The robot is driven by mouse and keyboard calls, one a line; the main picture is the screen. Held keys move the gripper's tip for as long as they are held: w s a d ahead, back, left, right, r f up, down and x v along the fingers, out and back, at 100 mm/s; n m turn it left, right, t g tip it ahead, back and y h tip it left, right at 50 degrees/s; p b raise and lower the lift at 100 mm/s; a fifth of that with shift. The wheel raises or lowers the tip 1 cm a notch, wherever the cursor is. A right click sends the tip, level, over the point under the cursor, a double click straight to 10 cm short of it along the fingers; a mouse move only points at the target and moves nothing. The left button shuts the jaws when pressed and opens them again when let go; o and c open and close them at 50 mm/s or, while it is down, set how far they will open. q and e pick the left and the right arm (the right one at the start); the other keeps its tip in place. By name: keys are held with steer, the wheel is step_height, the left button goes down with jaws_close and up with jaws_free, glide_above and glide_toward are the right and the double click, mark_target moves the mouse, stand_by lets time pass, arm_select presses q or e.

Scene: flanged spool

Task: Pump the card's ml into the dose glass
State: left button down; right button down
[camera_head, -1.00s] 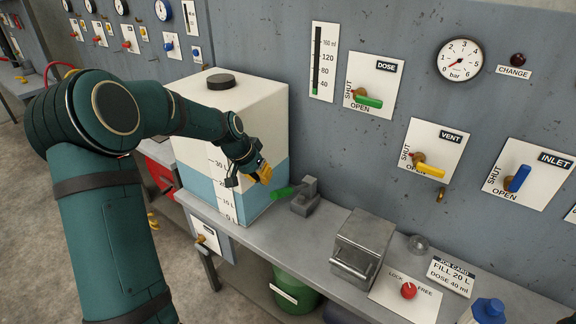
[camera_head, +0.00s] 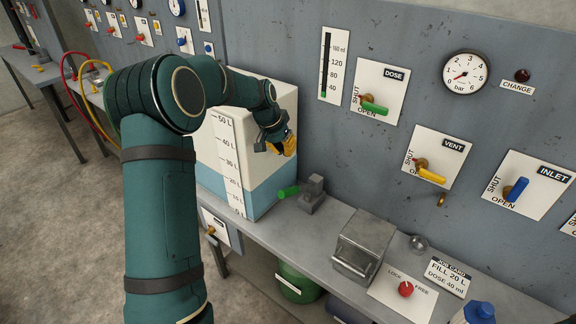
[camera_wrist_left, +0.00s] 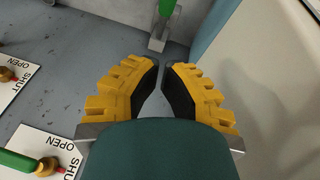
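My left gripper (camera_head: 283,147) hangs in front of the white tank, above the pump's green handle (camera_head: 289,191), apart from it. In the left wrist view my yellow-padded fingers (camera_wrist_left: 162,66) have their tips close together with nothing between them. The grey pump body (camera_wrist_left: 160,38) and green handle (camera_wrist_left: 167,8) are beyond the tips. The pump body (camera_head: 312,194) stands on the bench by the tank. The dose glass (camera_head: 324,68) is a dark upright tube with an ml scale; its level is too small to read surely. The job card (camera_head: 449,275) reads fill 20 L, dose 40 ml. My right gripper is out of view.
The tank (camera_head: 262,95) shows blue up to about its 20 L mark. The green dose lever (camera_head: 374,107), yellow vent lever (camera_head: 431,175) and blue inlet lever (camera_head: 516,189) are on the wall. A metal box (camera_head: 362,245) and red lock knob (camera_head: 405,289) are at right.

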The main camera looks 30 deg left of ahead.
arm_select(q)
glide_above(295, 187)
steer(key=a, duration=0.1)
steer(key=f, duration=0.9)
steer(key=shift+w, duration=0.25)
steer(key=shift+s+d+f, duration=0.15)
steer(key=shift+s+f, duration=0.45)
steer(key=shift+f, duration=0.35)
steer(key=shift+s+d+f, duration=0.15)
steer(key=shift+s+f, duration=0.2)
steer(key=shift+f, duration=0.3)
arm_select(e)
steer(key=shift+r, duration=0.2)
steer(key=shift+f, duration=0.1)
